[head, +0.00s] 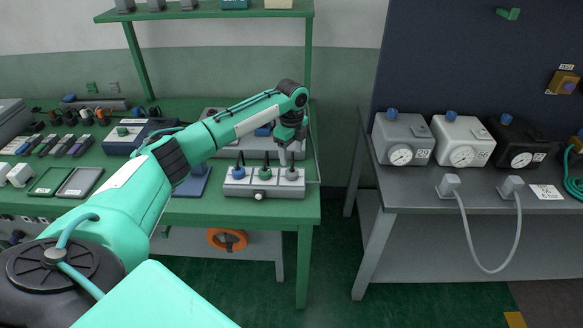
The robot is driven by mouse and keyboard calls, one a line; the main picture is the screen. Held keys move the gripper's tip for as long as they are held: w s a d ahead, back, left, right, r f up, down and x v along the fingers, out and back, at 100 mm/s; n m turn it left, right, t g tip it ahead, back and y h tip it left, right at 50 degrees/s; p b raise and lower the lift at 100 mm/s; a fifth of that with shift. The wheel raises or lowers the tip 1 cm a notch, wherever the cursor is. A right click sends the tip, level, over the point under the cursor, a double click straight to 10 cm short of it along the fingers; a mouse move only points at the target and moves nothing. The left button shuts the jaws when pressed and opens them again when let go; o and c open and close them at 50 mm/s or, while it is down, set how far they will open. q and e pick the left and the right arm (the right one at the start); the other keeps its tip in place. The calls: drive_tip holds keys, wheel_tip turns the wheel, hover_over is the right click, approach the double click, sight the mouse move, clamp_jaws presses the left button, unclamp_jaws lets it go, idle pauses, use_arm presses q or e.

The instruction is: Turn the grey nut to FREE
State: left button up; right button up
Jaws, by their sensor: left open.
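A pale grey damper box (264,188) stands near the front right of the green bench. Along its top are a blue nut (239,171), a green nut (265,172) and a grey nut (292,174), each with a dark upright stem. My left gripper (291,158) points down over the grey nut at the box's right end. It is open. It is too small here to tell whether the fingers are around the nut or just above it. Any FREE marking is too small to read. My right gripper is out of view.
Another box with a blue part (264,130) stands behind, partly hidden by my arm. A blue plate (194,182) lies to the left. Several tools and devices fill the bench's left side. A grey table (420,200) with gauge boxes stands to the right, across a floor gap.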

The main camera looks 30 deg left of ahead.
sight(291, 170)
use_arm(q)
wheel_tip(291, 170, down, 8)
drive_tip(key=shift+r+p, duration=0.15)
drive_tip(key=shift+p, duration=0.3)
